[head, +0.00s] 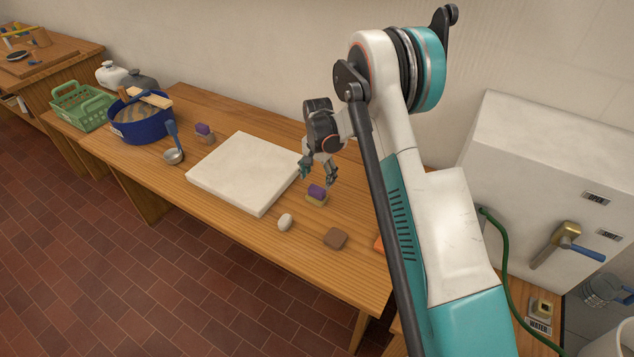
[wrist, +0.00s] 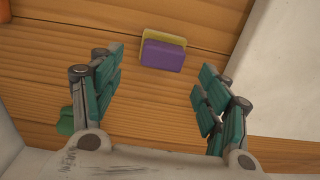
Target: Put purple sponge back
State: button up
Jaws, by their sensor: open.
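A purple sponge (head: 317,191) with a yellowish layer lies on the wooden table, off the right corner of the white slab. It also shows in the wrist view (wrist: 162,57), ahead of the finger gap. A second purple-topped block (head: 203,129) with a tan lower part sits left of the slab, near the blue tub. My gripper (head: 318,176) is open and empty, pointing down just above and behind the near sponge. In the wrist view its spread fingers (wrist: 161,72) flank the sponge without touching it.
The white slab (head: 245,173) fills the table's middle. A pale round stone (head: 285,222) and a brown block (head: 335,238) lie near the front edge. A blue tub (head: 140,123), a ladle (head: 173,154) and a green basket (head: 82,108) stand left. A white wall unit (head: 545,170) is at right.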

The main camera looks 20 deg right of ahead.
notch_tip(320, 180, up, 7)
jog(key=p, duration=0.1)
notch_tip(320, 180, up, 14)
jog(key=f+n+t, duration=0.1)
jog(key=n+t, duration=0.1)
send_over(318, 189)
jog(key=s, duration=0.6)
jog(key=s+r+n+t, duration=0.1)
jog(key=s+r+n, duration=0.1)
jog(key=s+r, duration=0.7)
jog(key=s+r+n+t, duration=0.2)
jog(key=s+n+t, duration=0.2)
jog(key=s, duration=1.8)
jog(key=shift+a+r+n, duration=0.15)
jog(key=shift+r+n, duration=0.25)
jog(key=shift+n, duration=0.3)
